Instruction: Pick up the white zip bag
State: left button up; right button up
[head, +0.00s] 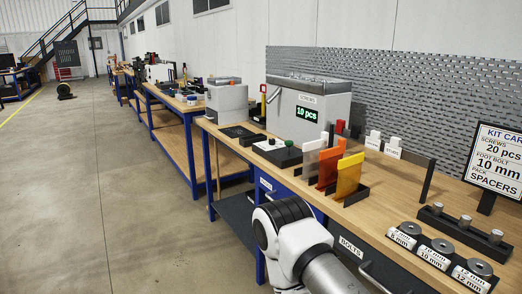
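A white, partly see-through bag (312,160) stands upright at the left end of a row of flat bags on the workbench. An orange-red bag (328,168) and a yellow-orange bag (349,177) stand to its right. The bags rest in low black holders (357,194) near the bench's front edge. A white and black section of one of my arms shows at the bottom centre, in front of the bench and below the bags. Neither gripper's fingers show in the head view.
A grey screws dispenser (318,110) stands behind the bags on the workbench (398,203). A black button box (276,151) is to their left. Labelled spacers (436,250) and a kit card sign (497,160) are at right.

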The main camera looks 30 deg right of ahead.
aim_at(311, 149)
jog(key=i+z, duration=0.15)
jog(key=i, duration=0.3)
jog(key=i+j+z, duration=0.15)
jog(key=i, duration=0.35)
jog(key=i+j+z, duration=0.1)
jog(key=i, duration=0.35)
jog(key=i+j+z, duration=0.15)
jog(key=i, duration=0.3)
jog(key=j, duration=0.1)
